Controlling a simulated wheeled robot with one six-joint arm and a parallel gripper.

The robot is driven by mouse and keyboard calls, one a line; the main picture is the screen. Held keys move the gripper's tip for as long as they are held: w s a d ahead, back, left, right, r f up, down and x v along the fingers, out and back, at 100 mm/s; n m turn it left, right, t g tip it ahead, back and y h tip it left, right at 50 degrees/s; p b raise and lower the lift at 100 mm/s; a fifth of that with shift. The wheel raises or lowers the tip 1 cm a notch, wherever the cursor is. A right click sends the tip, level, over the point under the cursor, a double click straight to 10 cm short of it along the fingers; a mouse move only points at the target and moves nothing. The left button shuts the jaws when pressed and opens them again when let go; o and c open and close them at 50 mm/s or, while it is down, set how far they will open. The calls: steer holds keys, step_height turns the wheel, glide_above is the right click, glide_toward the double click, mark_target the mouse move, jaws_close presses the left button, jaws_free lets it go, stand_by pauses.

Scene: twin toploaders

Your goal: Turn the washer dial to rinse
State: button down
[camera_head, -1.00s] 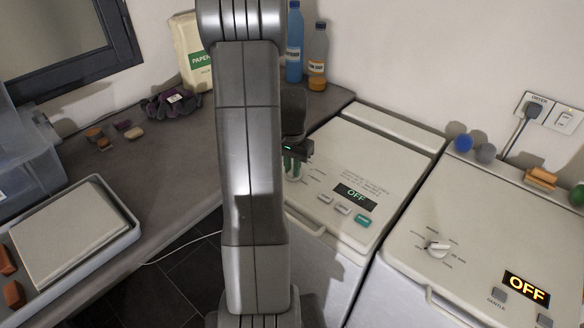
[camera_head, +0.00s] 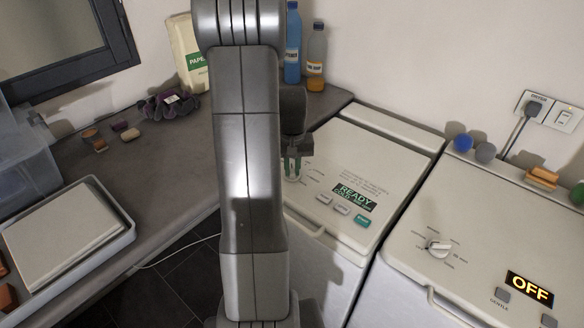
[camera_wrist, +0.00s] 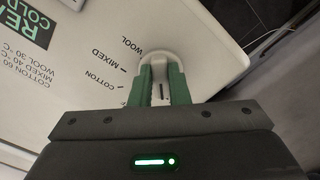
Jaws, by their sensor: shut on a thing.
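The washer (camera_head: 345,150) is the left top-loader; its display (camera_head: 355,197) reads READY with a COLD line under it. Its white dial (camera_wrist: 158,54) shows at the fingertips in the wrist view, with a dark mark on the grip between the fingers. COTTON, MIXED and WOOL (camera_wrist: 132,43) are printed around the dial; no rinse label is readable, and part of the ring is hidden by my gripper. My gripper (camera_wrist: 160,80), with green fingers, is shut on the dial. It also shows in the head view (camera_head: 292,165), pointing down over the panel's left end, partly behind my arm.
A second top-loader (camera_head: 500,230) at right has its own dial (camera_head: 438,248) and an OFF display (camera_head: 530,290). Several buttons (camera_head: 342,209) sit right of the washer dial. Bottles (camera_head: 316,58) stand behind; a counter (camera_head: 165,190) with a tray lies left.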

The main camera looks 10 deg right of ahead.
mark_target(292, 171)
stand_by(0.4)
steer(key=c, duration=1.4)
jaws_free()
steer(key=shift+r, duration=0.1)
step_height(292, 171, up, 14)
steer(key=shift+f, duration=0.15)
step_height(292, 171, down, 14)
steer(key=shift+r, duration=0.1)
